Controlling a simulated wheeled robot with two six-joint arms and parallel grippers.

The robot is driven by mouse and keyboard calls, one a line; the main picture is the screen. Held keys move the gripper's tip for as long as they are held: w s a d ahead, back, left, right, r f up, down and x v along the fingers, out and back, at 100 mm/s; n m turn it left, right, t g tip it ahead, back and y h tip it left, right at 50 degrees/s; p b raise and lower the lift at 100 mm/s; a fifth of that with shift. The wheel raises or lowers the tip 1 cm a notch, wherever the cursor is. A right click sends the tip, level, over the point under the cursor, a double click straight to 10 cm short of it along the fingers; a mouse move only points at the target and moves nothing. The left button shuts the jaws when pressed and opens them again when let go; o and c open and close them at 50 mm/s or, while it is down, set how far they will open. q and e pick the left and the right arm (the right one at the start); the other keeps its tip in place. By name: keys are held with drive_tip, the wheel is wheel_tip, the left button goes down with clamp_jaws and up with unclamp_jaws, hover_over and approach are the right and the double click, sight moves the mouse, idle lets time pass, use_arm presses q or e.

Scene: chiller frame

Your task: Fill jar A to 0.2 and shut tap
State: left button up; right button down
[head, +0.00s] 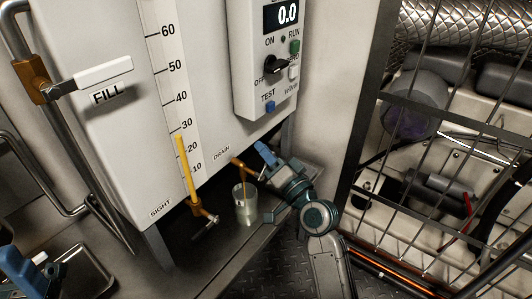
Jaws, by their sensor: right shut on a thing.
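The clear jar (245,207) stands upright on the grey ledge under the drain tap (240,164). A thin orange streak runs from the tap's spout down into the jar; the liquid level is too small to read. My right gripper (262,181) is at the tap, right of the jar, shut on the tap's handle, which its fingers mostly hide. The yellow column in the sight gauge (187,165) stands between 20 and 30. My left gripper (30,272) is partly in view at the lower left; its jaws are unclear.
A control box (268,70) reads 0.0 above the drain. A second brass tap (202,214) sits below the sight gauge. The FILL valve (90,78) has a white lever at the upper left. A metal tray (80,275) lies at the lower left. A wire grille (430,110) closes the right side.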

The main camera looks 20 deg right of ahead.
drive_tip(key=c, duration=1.4)
unclamp_jaws()
drive_tip(key=v, duration=1.1)
idle(3.4)
